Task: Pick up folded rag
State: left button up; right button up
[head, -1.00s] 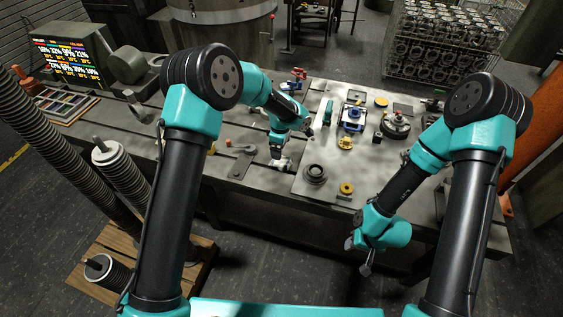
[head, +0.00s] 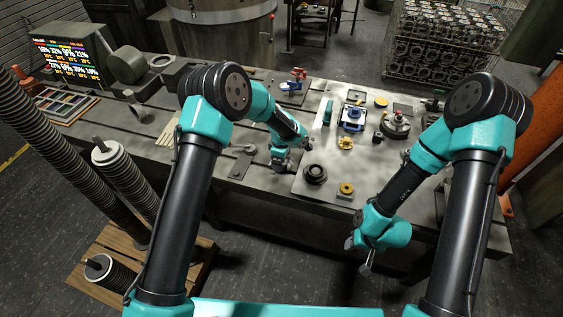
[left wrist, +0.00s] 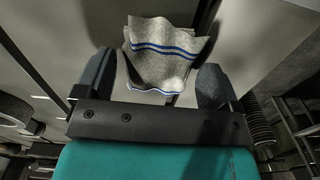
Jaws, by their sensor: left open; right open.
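The folded rag (left wrist: 163,48) is grey with blue stripes. In the left wrist view it lies on a grey surface at top centre, ahead of and between the fingers of my left gripper (left wrist: 156,75). The fingers are spread wide, with a finger on either side of its near part; I cannot tell any contact. In the head view my left gripper (head: 279,166) is low over the bench's near middle, and I cannot make out the rag there. My right gripper (head: 358,258) is open and empty, hanging in front of the bench's near edge.
On the bench (head: 225,185), a dark ring (head: 315,174) and a yellow ring part (head: 346,190) lie right of my left gripper. A flat metal bracket (head: 242,160) lies to its left. A blue-based part (head: 352,117) and a round valve piece (head: 396,124) stand further back.

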pick_arm(q)
jog(key=shift+f, duration=0.4)
jog(key=shift+c, duration=0.2)
jog(key=c, duration=1)
jog(key=shift+c, duration=0.2)
jog(key=shift+r, duration=0.1)
